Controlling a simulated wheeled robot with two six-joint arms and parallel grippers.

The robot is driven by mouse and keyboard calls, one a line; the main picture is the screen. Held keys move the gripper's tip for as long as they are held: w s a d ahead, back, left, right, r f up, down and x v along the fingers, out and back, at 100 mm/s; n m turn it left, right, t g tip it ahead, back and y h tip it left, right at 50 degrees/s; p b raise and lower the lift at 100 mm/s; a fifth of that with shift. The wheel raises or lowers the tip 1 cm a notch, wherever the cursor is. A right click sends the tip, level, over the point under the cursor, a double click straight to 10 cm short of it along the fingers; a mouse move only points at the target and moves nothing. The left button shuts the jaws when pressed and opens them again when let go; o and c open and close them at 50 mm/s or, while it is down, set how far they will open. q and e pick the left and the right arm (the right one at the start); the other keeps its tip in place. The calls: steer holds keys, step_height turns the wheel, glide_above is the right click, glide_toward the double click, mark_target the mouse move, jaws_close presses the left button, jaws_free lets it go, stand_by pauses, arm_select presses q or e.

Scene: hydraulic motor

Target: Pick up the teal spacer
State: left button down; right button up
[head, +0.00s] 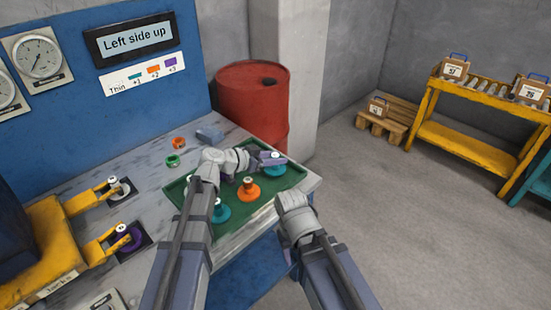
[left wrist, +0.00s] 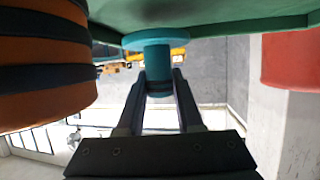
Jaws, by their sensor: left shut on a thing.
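A teal spacer (head: 275,171) with a round base and a narrower post stands at the far right corner of the green tray (head: 292,178). My left gripper (head: 271,158) is shut on its post. In the left wrist view, which is upside down, the teal spacer (left wrist: 157,58) sits between the two fingers, its base against or very close to the tray. A second teal-green spacer (head: 221,213) stands at the near left of the tray, partly behind my left arm. My right arm shows at the lower middle, but its fingers are not visible.
An orange spacer (head: 248,191) stands close to the held one. A green ring (head: 173,160) and an orange ring (head: 179,143) lie behind the tray. Yellow jacks (head: 95,246) stand left, a red barrel (head: 250,98) behind. Open floor lies right.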

mark_target(275, 155)
arm_select(q)
step_height(275, 155, up, 8)
steer(key=p, duration=0.6)
steer(key=shift+f+p, duration=0.1)
steer(key=shift+p, duration=0.25)
steer(key=s+d, duration=1.2)
steer(key=shift+s+d, duration=0.15)
